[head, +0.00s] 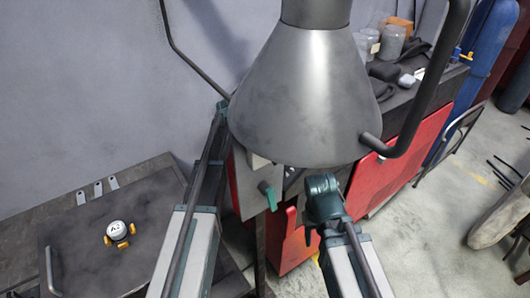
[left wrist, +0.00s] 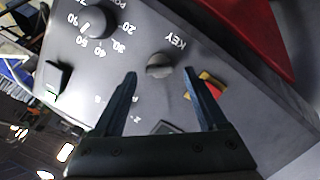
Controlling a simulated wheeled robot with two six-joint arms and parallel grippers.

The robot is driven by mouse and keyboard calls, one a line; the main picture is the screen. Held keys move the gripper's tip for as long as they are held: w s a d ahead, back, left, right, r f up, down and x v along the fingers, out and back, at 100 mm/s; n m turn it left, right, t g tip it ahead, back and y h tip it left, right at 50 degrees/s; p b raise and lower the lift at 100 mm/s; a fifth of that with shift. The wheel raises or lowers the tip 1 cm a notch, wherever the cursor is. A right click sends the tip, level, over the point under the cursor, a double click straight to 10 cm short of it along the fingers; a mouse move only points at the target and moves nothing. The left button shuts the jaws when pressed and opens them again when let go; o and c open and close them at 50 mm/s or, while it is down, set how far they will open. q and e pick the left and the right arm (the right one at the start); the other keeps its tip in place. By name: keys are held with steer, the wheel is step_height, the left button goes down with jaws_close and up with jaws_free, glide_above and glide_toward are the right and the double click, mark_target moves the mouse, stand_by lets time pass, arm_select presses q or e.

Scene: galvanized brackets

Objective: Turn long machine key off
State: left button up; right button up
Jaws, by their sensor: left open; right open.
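In the left wrist view, a grey round key switch (left wrist: 159,66) sits on the machine's dark grey panel (left wrist: 135,50), beside the printed word KEY. My left gripper (left wrist: 159,74) is open, with its two dark fingers on either side of the key switch in the picture. I see no finger closed on it, and cannot tell how far off the panel the tips are. In the head view, the metal hood hides my left gripper and the key. My right gripper (head: 308,236) is small and partly hidden below its wrist, in front of the red machine.
A red and yellow part (left wrist: 208,85) lies behind one finger. The large metal hood (head: 305,90) blocks the middle. A dark table (head: 90,250) stands at left.

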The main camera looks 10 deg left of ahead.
arm_select(q)
steer(key=shift+b+x, duration=0.5)
steer(key=shift+x, duration=0.45)
jaws_close()
